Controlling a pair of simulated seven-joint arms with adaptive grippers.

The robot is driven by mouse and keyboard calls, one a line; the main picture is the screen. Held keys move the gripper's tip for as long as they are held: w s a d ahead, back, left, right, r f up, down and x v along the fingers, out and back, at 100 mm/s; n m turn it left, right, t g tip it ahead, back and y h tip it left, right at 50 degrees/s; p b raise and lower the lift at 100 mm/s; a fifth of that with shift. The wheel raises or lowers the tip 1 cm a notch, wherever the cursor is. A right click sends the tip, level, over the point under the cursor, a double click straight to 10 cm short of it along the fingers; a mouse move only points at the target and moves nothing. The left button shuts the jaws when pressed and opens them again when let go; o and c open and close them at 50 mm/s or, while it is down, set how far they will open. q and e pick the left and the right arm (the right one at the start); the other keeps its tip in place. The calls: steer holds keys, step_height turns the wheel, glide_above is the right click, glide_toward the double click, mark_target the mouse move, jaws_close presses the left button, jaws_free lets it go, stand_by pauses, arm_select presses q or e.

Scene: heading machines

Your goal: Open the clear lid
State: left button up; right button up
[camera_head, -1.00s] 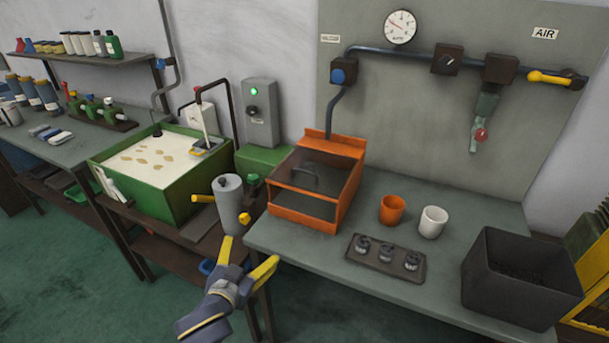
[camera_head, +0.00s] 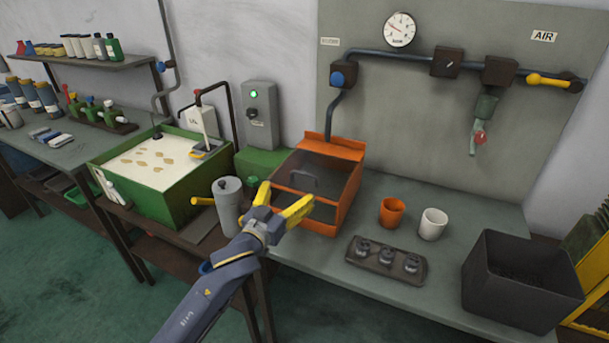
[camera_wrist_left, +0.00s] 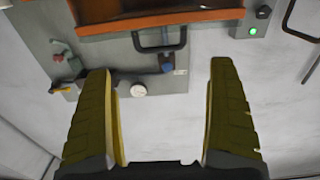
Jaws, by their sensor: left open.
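The clear lid (camera_head: 330,170) is the see-through sloped top of an orange box (camera_head: 345,215) on the grey-green bench. It lies closed, and a dark handle (camera_head: 303,180) stands on it. My left gripper (camera_head: 284,197) is open and empty, in front of the box's left side, with its yellow fingers overlapping the box's lower left in the head view. In the left wrist view the two yellow fingers (camera_wrist_left: 160,108) are spread apart. The dark handle (camera_wrist_left: 160,44) shows beyond them near the top, below an orange edge. My right gripper is not in view.
An orange cup (camera_head: 392,212), a white cup (camera_head: 433,224) and a dark tray with small metal parts (camera_head: 385,260) stand right of the box. A black bin (camera_head: 520,275) is at the far right. A grey cylinder (camera_head: 228,200) stands close left of my gripper.

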mark_target(304, 175)
arm_select(q)
steer(key=x, duration=1)
steer(key=shift+w, duration=0.25)
steer(key=shift+d, duration=0.1)
steer(key=c, duration=1.3)
